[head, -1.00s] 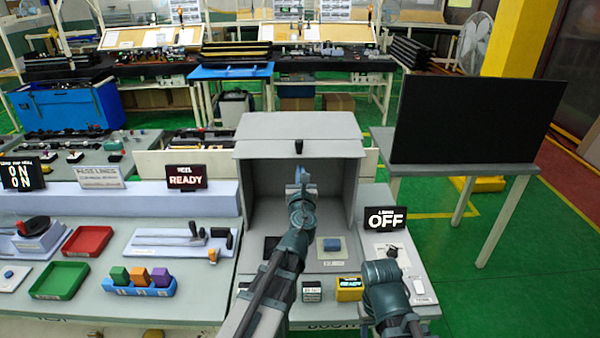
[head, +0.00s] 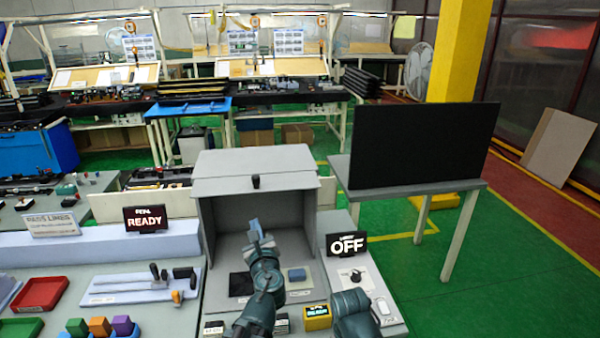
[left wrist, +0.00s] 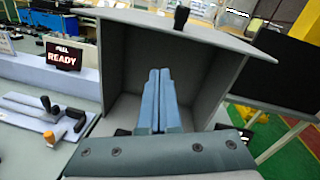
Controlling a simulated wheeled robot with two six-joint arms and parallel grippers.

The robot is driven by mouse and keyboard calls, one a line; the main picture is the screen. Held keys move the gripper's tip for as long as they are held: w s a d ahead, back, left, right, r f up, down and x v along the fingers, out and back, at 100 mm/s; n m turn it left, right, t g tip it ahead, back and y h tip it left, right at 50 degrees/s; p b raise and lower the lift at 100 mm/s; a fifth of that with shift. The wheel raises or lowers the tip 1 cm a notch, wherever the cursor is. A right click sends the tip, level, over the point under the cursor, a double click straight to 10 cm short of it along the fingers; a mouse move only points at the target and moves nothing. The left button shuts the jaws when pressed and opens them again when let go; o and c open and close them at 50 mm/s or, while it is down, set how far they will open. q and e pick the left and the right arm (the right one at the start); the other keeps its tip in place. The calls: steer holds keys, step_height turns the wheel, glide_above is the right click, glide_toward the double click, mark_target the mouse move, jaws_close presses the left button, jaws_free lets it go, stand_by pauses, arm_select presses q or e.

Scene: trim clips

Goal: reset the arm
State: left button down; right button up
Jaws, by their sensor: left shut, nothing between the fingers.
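My left gripper (head: 256,229) is in front of the open grey booth (head: 254,165) in the head view, with its fingers pointing at the booth's inside. In the left wrist view its two blue fingers (left wrist: 157,100) lie side by side, closed, with nothing between them. The booth's flap is raised, and a black knob (head: 256,182) is on its front edge. Of my right arm, a dark link (head: 355,315) shows at the bottom of the head view; its gripper is not seen.
A blue block (head: 297,274) lies on the booth floor. An OFF sign (head: 347,244) stands at the right and a READY sign (head: 145,218) at the left. A red tray (head: 40,293) and colored blocks (head: 99,326) are at lower left. A black screen (head: 422,145) stands on a side table.

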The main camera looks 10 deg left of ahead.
arm_select(q)
steer(key=s+d+f+n+g+b, duration=0.1)
steer(key=s+f+n+g, duration=0.3)
steer(key=f+n, duration=0.4)
steer(key=s+d+f+n+g+b, duration=0.1)
steer(key=s+d+f+n+g, duration=0.1)
steer(key=s+f+n+g, duration=0.45)
steer(key=s+d+f+n+g+h+b, duration=0.1)
steer(key=s+d+f+n+g+h, duration=0.4)
steer(key=s+d+f+n, duration=0.4)
steer(key=s+d+f+g, duration=0.1)
steer(key=s+d, duration=0.2)
steer(key=shift+s+f+n+h, duration=0.2)
steer(key=shift+s+n+h, duration=0.1)
steer(key=shift+n+h, duration=0.1)
arm_select(e)
step_height(320, 180, down, 4)
steer(key=shift+r, duration=0.2)
